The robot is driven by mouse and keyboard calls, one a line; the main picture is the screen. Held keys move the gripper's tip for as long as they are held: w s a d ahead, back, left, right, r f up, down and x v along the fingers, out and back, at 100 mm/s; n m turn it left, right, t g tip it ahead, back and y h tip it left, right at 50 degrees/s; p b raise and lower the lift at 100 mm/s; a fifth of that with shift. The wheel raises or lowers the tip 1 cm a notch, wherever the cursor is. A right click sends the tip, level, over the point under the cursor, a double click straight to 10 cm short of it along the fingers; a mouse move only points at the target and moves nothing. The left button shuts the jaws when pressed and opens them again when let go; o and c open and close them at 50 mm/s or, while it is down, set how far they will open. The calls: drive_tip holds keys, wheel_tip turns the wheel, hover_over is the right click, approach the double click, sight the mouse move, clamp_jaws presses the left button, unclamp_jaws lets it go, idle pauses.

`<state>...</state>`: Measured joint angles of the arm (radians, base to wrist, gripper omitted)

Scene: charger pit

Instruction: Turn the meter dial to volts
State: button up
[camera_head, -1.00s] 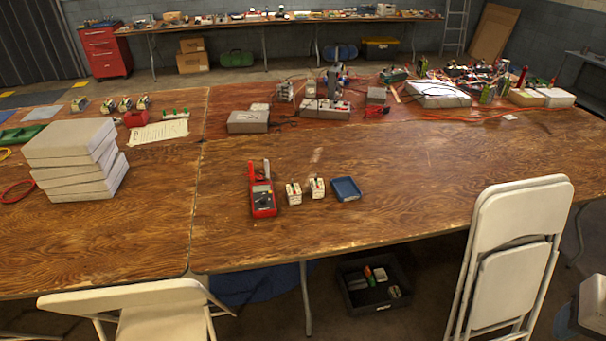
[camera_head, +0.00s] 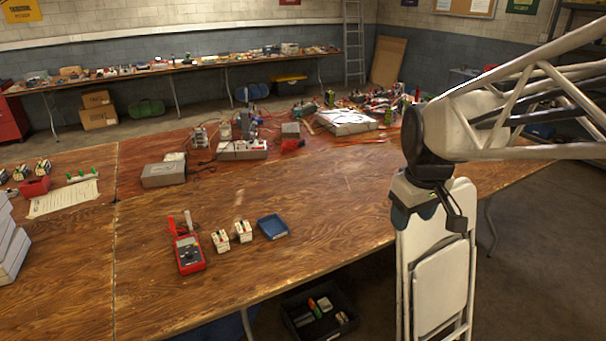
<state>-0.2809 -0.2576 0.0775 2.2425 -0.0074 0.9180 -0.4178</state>
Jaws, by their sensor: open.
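The red meter (camera_head: 187,248) lies on the wooden table toward its front edge. Its dark round dial (camera_head: 189,255) shows on the face, but it is too small to tell where it points. Two probes, one red and one pale, stand at the meter's far end. My gripper (camera_head: 430,216) is open and empty. It hangs at the right, in front of the folding chair, well to the right of the meter and apart from it.
Two small white blocks (camera_head: 232,236) and a blue tray (camera_head: 272,227) sit just right of the meter. A grey box (camera_head: 163,174) and wired equipment stand farther back. A white folding chair (camera_head: 440,275) stands at the right front. The table between the tray and my gripper is clear.

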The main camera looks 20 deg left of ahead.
drive_tip(key=w+a+f+n, duration=0.2)
drive_tip(key=w+a+n, duration=0.15)
drive_tip(key=a, duration=0.35)
drive_tip(key=w+a+f+n, duration=0.1)
drive_tip(key=w+a+n, duration=0.1)
drive_tip(key=w+a, duration=0.45)
drive_tip(key=n+g, duration=0.2)
drive_tip(key=n, duration=1.2)
hover_over(189, 253)
drive_tip(key=shift+m, duration=0.25)
wheel_tip(189, 253, down, 25)
drive_tip(key=shift+a+f, duration=0.1)
drive_tip(key=shift+f, duration=0.05)
drive_tip(key=shift+f, duration=0.1)
drive_tip(key=shift+f, duration=3.8)
